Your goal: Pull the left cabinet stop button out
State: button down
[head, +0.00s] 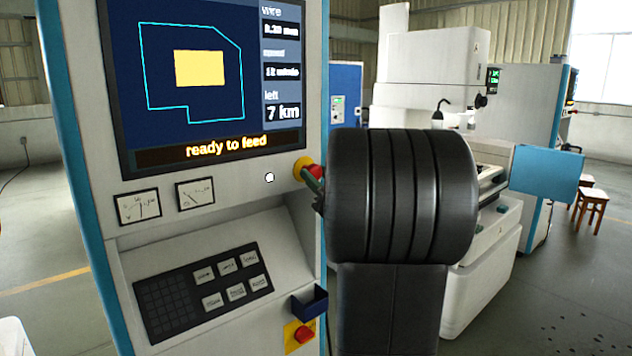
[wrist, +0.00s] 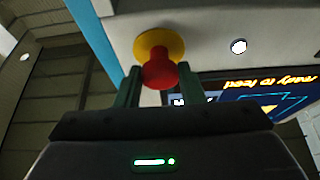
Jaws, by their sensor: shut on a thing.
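The stop button, a red mushroom head on a yellow collar (head: 301,168), is on the right edge of the left cabinet (head: 240,190), beside the screen's lower right corner. In the wrist view the red stop button (wrist: 159,70) sits between the two green fingers of my gripper (wrist: 158,82), in front of its round yellow collar (wrist: 148,45). My gripper (head: 314,182) is shut on the red head. In the head view my dark arm hides the far finger and part of the button.
The screen (head: 200,75) reads "ready to feed". A white round knob (head: 269,177) is close to the button. A second red button on a yellow plate (head: 300,336) and a small blue holder (head: 309,302) are lower down. A white machine (head: 430,60) and stools (head: 590,200) stand behind.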

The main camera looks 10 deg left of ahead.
jog(key=shift+f, duration=0.1)
jog(key=shift+d, duration=0.1)
jog(key=c, duration=0.9)
grip_release()
jog(key=shift+s+d, duration=0.1)
jog(key=shift+s, duration=0.05)
jog(key=shift+c, duration=0.2)
jog(key=b+v, duration=0.4)
jog(key=v, duration=0.9)
jog(key=shift+s+d+f, duration=0.2)
jog(key=shift+s+d, duration=0.05)
jog(key=shift+d, duration=0.05)
jog(key=p+x, duration=0.4)
jog(key=x, duration=1)
jog(key=shift+r, duration=0.15)
jog(key=shift+a, duration=0.1)
jog(key=shift+w+p, duration=0.1)
jog(key=shift+p, duration=0.2)
